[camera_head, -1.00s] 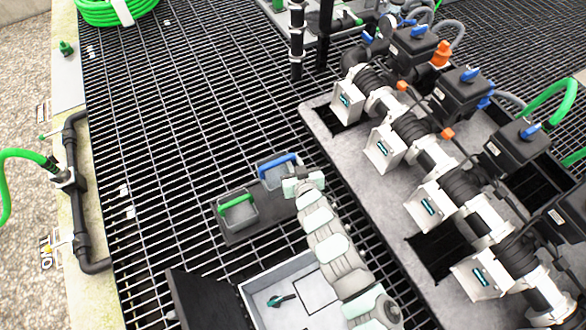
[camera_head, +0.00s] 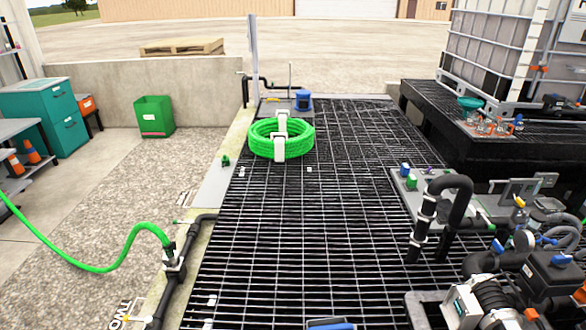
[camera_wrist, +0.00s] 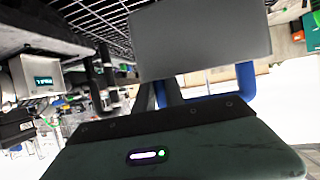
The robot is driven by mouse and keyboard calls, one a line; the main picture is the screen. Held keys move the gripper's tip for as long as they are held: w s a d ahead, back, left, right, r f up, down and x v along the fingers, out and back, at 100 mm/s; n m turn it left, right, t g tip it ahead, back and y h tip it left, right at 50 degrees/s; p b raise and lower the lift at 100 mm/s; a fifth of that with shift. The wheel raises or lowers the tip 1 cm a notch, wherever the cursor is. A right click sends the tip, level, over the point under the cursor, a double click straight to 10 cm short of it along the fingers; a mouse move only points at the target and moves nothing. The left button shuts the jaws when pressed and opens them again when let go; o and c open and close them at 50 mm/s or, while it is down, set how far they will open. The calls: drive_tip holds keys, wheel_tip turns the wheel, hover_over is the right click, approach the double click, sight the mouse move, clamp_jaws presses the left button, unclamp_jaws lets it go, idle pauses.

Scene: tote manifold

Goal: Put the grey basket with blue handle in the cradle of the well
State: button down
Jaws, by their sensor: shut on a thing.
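The grey basket (camera_wrist: 200,42) shows in the wrist view as a plain grey wall, with its blue handle (camera_wrist: 215,108) just below. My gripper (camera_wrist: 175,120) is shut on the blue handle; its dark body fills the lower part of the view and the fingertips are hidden. In the head view only a bit of blue handle (camera_head: 330,325) shows at the bottom edge. I cannot tell the cradle of the well for certain in either view.
A green hose coil (camera_head: 280,138) lies on the black grating (camera_head: 310,220). A blue item (camera_head: 303,100) stands behind it. Black pipework (camera_head: 440,215) and valves are at right. A raised platform holds a caged tank (camera_head: 510,55). The middle grating is open.

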drive_tip(key=a+r+n+y+p, duration=0.1)
drive_tip(key=a+r, duration=0.2)
drive_tip(key=a, duration=0.5)
drive_tip(key=a+r+y+p, duration=0.1)
drive_tip(key=a+r, duration=0.2)
drive_tip(key=a, duration=0.4)
drive_tip(key=s+r+p, duration=0.3)
drive_tip(key=r+p, duration=0.8)
drive_tip(key=p, duration=0.1)
drive_tip(key=s+r+p, duration=0.3)
drive_tip(key=r+p, duration=0.8)
drive_tip(key=p, duration=0.1)
drive_tip(key=s+r+p, duration=0.4)
drive_tip(key=r+p, duration=0.7)
drive_tip(key=p, duration=0.2)
drive_tip(key=shift+s+d, duration=0.1)
